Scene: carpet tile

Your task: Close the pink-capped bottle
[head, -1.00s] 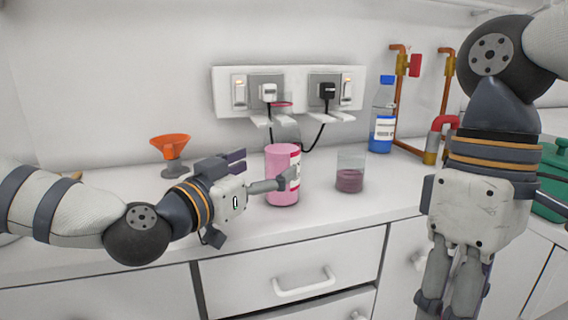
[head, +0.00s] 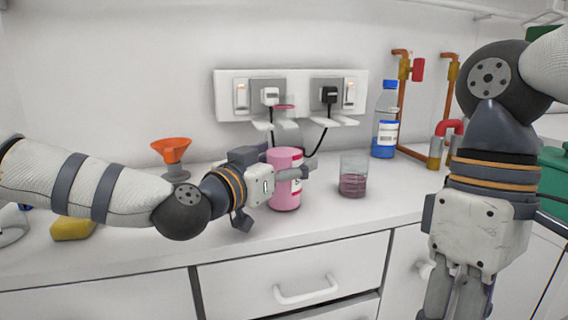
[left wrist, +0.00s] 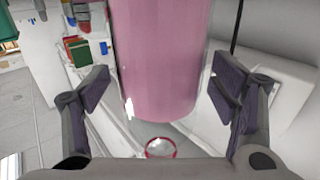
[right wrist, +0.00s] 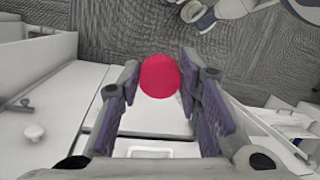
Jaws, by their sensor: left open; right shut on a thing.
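The bottle (head: 284,198) stands upright on the counter, with pink contents, a label, and a clear neck with a pink ring. In the left wrist view the bottle (left wrist: 165,65) appears upside down, and its ringed mouth shows no cap. My left gripper (head: 296,172) is open with its fingers on either side of the bottle; the left wrist view shows gaps beside both pads. My right gripper (right wrist: 160,90) is shut on a pinkish-red round cap (right wrist: 159,76). In the head view it hangs low at the right, its fingertips cut off by the frame.
A beaker (head: 353,178) with purple liquid stands just right of the bottle. A blue-capped bottle (head: 386,120) and pipes (head: 402,100) are farther right. Behind is a socket panel (head: 222,98) with cords.

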